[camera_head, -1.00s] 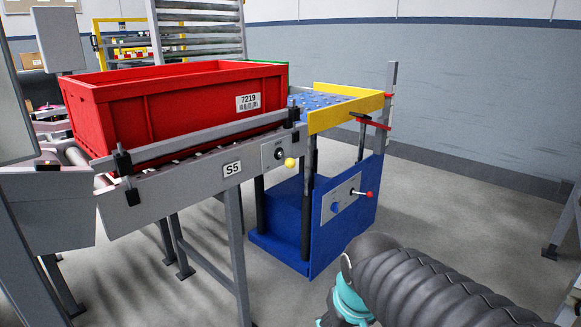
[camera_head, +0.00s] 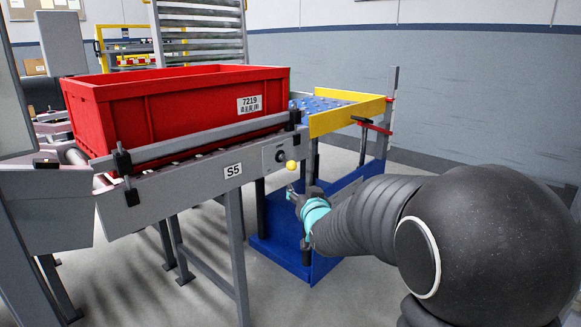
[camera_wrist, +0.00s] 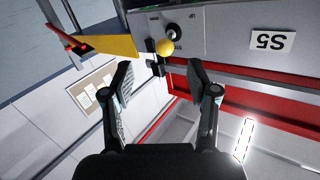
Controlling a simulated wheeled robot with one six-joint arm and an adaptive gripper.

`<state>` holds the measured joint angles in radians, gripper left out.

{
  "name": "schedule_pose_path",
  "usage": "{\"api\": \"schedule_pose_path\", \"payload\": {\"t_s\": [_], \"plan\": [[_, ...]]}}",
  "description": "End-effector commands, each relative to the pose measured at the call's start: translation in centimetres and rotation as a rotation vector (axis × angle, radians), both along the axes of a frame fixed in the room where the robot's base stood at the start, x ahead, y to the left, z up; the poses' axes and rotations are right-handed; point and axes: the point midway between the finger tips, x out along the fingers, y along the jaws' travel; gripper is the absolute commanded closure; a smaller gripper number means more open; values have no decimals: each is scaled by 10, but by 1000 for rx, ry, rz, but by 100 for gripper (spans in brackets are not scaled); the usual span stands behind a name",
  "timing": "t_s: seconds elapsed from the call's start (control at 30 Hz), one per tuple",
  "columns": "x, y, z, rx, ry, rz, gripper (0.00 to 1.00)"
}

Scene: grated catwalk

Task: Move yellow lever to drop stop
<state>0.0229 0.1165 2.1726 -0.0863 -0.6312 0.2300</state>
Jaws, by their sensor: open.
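The yellow lever knob (camera_head: 291,165) sticks out from a small grey plate (camera_head: 277,153) on the side of the conveyor, right of the S5 label. In the wrist view the yellow knob (camera_wrist: 165,47) shows just beyond the fingertips, roughly midway between them, with a black pivot on the plate (camera_wrist: 185,25) beside it. Lettering on the plate is too small to read surely. My gripper (camera_head: 293,188) is just below the knob in the head view. In the wrist view my gripper (camera_wrist: 160,75) is open with nothing between its fingers. I cannot tell whether it touches the knob.
A red crate (camera_head: 180,108) labelled 7219 sits on the conveyor (camera_head: 160,190). A blue lift table with a yellow rail (camera_head: 345,115) stands at the conveyor's right end. Grey floor lies open in front.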

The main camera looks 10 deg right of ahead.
Motion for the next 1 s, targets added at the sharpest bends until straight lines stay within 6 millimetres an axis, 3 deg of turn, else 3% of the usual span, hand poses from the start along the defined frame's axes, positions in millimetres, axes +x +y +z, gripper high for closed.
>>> {"api": "schedule_pose_path", "payload": {"t_s": [0.1, 0.33, 1.0], "plan": [[1, 1, 15, 18, -71, 5, 41], [15, 2, 20, 32, -90, 6, 41], [124, 6, 20, 30, -88, 5, 41]]}}
